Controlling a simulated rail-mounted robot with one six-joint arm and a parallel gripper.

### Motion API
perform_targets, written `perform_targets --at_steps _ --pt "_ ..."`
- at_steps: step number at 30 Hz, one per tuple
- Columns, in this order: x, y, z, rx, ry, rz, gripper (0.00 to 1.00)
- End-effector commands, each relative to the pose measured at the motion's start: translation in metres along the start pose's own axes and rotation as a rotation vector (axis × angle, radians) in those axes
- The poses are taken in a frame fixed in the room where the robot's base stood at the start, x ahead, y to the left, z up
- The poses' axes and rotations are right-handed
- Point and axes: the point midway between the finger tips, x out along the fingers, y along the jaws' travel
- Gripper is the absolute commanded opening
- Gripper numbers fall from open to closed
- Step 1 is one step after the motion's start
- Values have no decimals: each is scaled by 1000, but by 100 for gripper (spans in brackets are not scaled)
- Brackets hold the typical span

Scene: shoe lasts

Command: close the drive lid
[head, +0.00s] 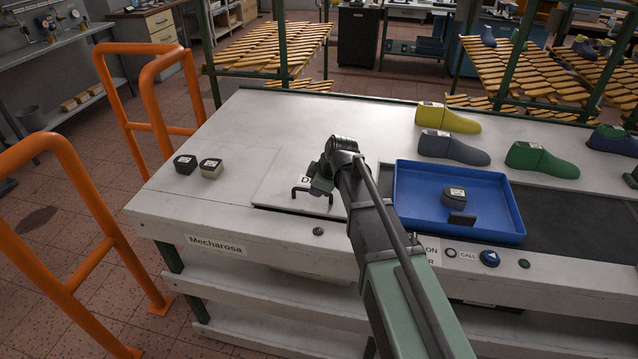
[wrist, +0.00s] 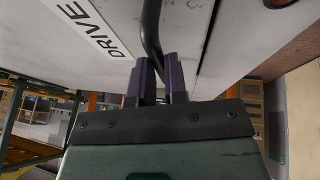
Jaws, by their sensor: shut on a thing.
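The drive lid (head: 275,188) is a pale square panel at the front left of the white bench top, with a dark line along its front edge. It lies flat or nearly flat; I cannot tell whether it is fully down. Its black bar handle (head: 296,191) is near the front edge. My gripper (head: 322,184) is at the handle, with my arm covering the lid's right side. In the wrist view, the fingers (wrist: 160,82) are shut on the black handle (wrist: 151,30), beside the DRIVE label (wrist: 95,25).
Two small dark-sided blocks (head: 198,165) stand left of the lid. A blue tray (head: 410,175) holding a dark block (head: 454,196) is to the right. Several coloured shoe lasts (head: 452,147) stand behind it. Orange rails (head: 150,90) stand left of the bench.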

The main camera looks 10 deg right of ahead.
Motion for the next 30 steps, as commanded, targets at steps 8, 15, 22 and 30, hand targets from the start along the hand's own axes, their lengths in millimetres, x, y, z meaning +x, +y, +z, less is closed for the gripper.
perform_targets --at_steps 8,15,22,30 --pt "0 -6 1 1 -2 -12 16" --pt "0 -4 1 1 -1 -9 39" --pt "-4 -3 0 1 -1 -7 39" --pt "-57 -2 -4 2 -2 -8 39"
